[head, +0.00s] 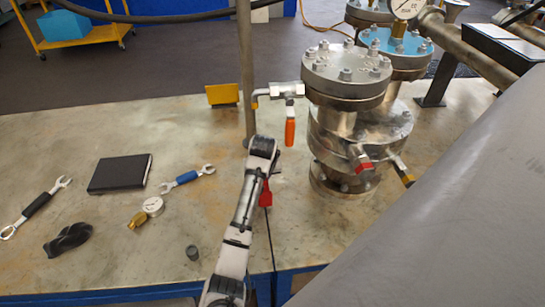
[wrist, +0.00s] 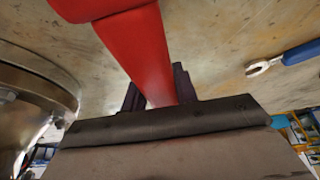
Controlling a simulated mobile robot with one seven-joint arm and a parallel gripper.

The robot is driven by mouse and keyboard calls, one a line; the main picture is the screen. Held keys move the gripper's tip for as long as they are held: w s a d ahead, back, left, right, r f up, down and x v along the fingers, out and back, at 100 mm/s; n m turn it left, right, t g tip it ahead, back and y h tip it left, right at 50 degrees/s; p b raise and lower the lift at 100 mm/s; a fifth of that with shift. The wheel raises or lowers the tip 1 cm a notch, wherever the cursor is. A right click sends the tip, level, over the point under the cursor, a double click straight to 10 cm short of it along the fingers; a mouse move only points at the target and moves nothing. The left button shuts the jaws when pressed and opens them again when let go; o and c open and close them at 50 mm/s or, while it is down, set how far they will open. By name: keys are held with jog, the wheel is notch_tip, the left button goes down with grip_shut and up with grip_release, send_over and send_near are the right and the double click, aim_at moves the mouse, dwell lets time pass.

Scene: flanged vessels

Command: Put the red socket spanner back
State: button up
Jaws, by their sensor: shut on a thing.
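The red socket spanner (wrist: 148,55) fills the upper middle of the wrist view, and its red shaft runs down between the dark fingers of my gripper (wrist: 158,98). My gripper is shut on it. In the head view a small red part (head: 266,195) of it shows just right of my arm, above the bench and left of the flanged vessel. My arm hides most of my gripper there. The far end of the spanner is cut off at the top of the wrist view.
The steel flanged vessel (head: 345,125) stands right of my arm, with an orange-handled valve (head: 290,130) on its side. An upright post (head: 245,70) stands behind my arm. Spanners, a black notebook (head: 120,173), a gauge (head: 153,206) and a dark cloth (head: 68,239) lie on the left bench.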

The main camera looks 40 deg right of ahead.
jog(key=s+d, duration=0.1)
jog(key=d, duration=0.2)
jog(key=shift+s+r, duration=0.1)
jog(key=shift+s, duration=0.3)
jog(key=shift+f+p, duration=0.5)
jog(key=shift+f, duration=1.3)
jog(key=o, duration=1.1)
jog(key=shift+f, duration=0.15)
jog(key=shift+r, duration=0.25)
jog(key=shift+v, duration=1.15)
jog(key=s+a, duration=0.2)
jog(key=s, duration=0.1)
jog(key=s+a+b, duration=0.1)
jog(key=s+a, duration=0.1)
jog(key=s, duration=0.2)
jog(key=s+a, duration=0.2)
jog(key=s, duration=0.1)
jog(key=shift+s+a+r+b, duration=0.2)
jog(key=shift+s+r+b, duration=0.05)
jog(key=shift+s+b, duration=0.05)
